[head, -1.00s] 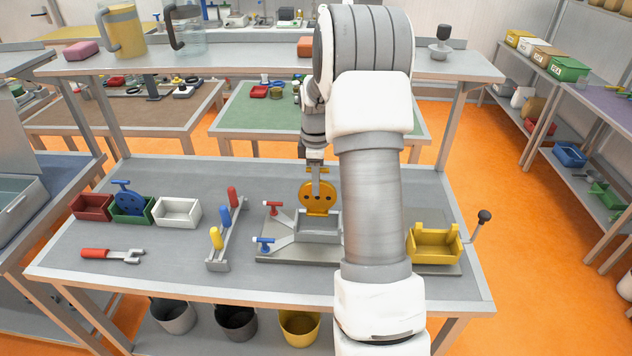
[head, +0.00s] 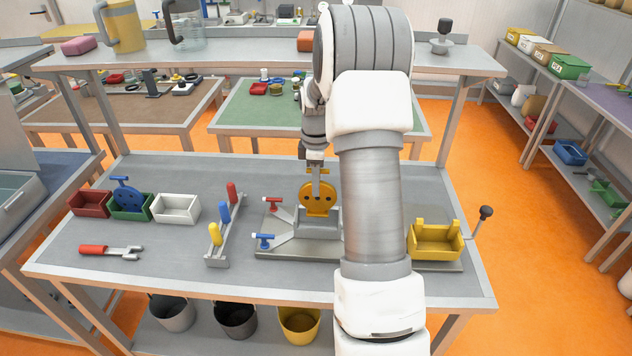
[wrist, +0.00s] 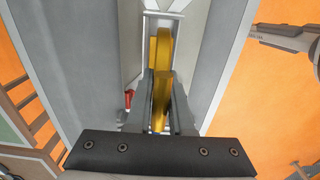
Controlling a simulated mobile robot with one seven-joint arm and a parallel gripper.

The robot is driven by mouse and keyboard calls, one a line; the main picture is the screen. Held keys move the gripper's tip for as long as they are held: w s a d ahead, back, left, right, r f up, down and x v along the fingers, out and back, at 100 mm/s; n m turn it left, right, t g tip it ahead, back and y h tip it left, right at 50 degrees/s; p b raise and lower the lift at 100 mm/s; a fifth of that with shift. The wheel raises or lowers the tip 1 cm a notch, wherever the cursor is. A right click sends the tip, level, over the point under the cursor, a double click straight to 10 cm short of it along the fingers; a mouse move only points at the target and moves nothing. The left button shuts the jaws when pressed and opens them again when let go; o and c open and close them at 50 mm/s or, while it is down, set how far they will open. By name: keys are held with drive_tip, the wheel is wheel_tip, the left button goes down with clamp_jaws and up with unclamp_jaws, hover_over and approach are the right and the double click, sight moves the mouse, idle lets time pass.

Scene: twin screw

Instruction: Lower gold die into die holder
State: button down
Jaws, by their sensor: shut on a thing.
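The gold die (head: 317,198) is an upright round plate with dark holes. My gripper (head: 316,172) is shut on its top and holds it upright over the grey die holder (head: 318,224). The die's lower edge meets the holder's top opening in the head view; I cannot tell how deep it sits. In the wrist view, the gold die (wrist: 162,95) shows edge-on between the fingers of my gripper (wrist: 160,110). The light holder walls (wrist: 148,28) rise around the die's far end. My arm hides the holder's right side in the head view.
A red-handled clamp (head: 270,204) and a blue-handled clamp (head: 264,240) stand left of the holder. Farther left is a rack (head: 218,262) with coloured handles. A yellow holder (head: 436,240) with a lever stands right of my arm. The table front is mostly clear.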

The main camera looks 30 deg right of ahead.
sight(316, 209)
drive_tip(key=shift+f+b, duration=1.65)
drive_tip(key=shift+f, duration=0.95)
drive_tip(key=shift+f+b, duration=0.4)
drive_tip(key=shift+f, duration=0.25)
drive_tip(key=c, duration=0.7)
unclamp_jaws()
drive_tip(key=shift+s, duration=0.1)
wheel_tip(316, 209, up, 18)
drive_tip(key=shift+f, duration=0.25)
